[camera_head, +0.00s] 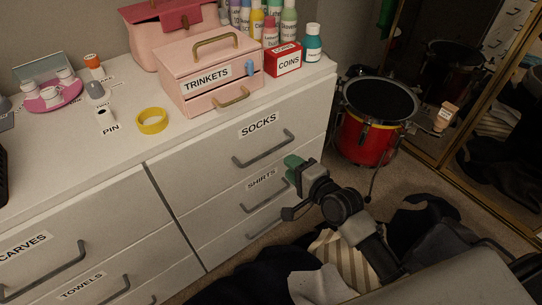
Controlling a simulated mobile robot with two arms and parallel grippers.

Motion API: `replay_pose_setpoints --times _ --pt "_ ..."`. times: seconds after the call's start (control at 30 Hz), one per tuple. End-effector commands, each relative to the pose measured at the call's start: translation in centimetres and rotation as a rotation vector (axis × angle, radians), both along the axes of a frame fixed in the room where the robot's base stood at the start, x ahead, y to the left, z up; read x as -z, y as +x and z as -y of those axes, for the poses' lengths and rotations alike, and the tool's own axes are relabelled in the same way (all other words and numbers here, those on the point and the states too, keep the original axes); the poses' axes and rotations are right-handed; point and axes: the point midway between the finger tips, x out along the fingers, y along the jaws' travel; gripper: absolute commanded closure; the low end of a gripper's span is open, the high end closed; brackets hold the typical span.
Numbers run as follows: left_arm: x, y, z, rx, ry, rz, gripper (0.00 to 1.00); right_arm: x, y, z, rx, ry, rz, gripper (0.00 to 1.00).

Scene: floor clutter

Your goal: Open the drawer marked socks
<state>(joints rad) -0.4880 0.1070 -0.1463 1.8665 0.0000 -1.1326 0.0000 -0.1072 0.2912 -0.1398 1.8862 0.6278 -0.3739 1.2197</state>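The drawer marked socks (210,165) is the top right drawer of a white dresser, and it looks shut. Its label (259,124) reads SOCKS, and a grey bar handle (264,150) runs across its front below the label. My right gripper (291,188) is open and empty, in front of the dresser's right side. One fingertip shows a green pad close below the right end of the socks handle; the other finger points towards the shirts drawer (230,195). The gripper is not around the socks handle. My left gripper is not in view.
The dresser top (170,145) holds a pink trinkets box (205,95), a red coins box (283,62), bottles and yellow tape (152,121). A red drum (368,135) stands right of the dresser. Clothes (340,250) lie on the floor around my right arm.

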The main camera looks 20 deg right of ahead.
Motion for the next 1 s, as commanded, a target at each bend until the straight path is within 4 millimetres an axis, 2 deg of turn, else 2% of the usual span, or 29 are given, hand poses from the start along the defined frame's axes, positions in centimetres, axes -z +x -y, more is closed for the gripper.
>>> replay_pose_setpoints --times 0.3,0.5,0.67,0.9,0.93,1.0 --pt "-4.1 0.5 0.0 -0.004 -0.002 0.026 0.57 1.3 5.6 -2.0 0.001 -0.001 -0.001 0.64" --pt "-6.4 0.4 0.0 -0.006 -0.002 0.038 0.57 1.8 8.0 -2.9 0.000 -0.005 0.000 0.64" --pt "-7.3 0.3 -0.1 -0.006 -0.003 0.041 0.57 1.9 8.8 -3.2 0.000 -0.005 0.000 0.64" --pt "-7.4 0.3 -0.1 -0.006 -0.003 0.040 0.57 1.9 8.8 -3.2 0.000 -0.005 -0.001 0.64" --pt "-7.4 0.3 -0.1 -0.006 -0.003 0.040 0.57 1.9 8.8 -3.2 0.000 -0.005 -0.001 0.66" --pt "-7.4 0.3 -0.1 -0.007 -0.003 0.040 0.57 1.9 8.8 -3.2 0.000 -0.005 -0.001 0.76"
